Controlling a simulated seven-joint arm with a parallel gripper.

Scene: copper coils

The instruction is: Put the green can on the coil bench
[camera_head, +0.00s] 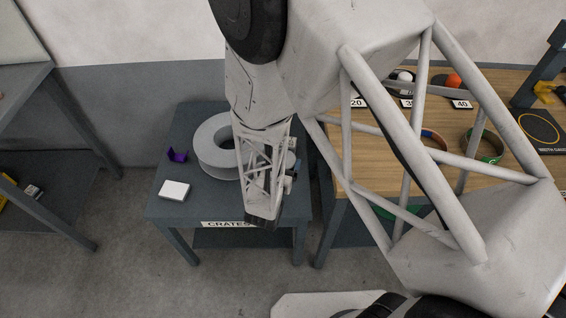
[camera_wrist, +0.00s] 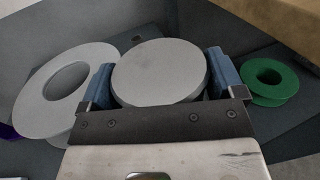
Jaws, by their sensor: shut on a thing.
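In the wrist view my gripper (camera_wrist: 162,78) has its two blue fingers closed on the sides of a round thing with a flat grey top (camera_wrist: 160,68). Its side wall is hidden, so I cannot tell whether this is the green can. My wrist hangs over the grey table labelled CRATES (camera_head: 228,224), just right of a large grey ring (camera_head: 209,165). That ring also shows left of my gripper in the wrist view (camera_wrist: 38,113). I see no label naming the coil bench.
A green spool (camera_wrist: 270,82) lies right of my gripper in the wrist view. A white block (camera_head: 174,190) and a purple piece (camera_head: 177,155) sit at the grey table's left. A wooden bench (camera_head: 400,160) stands right, with number cards, balls and coloured rings, partly behind my arm.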

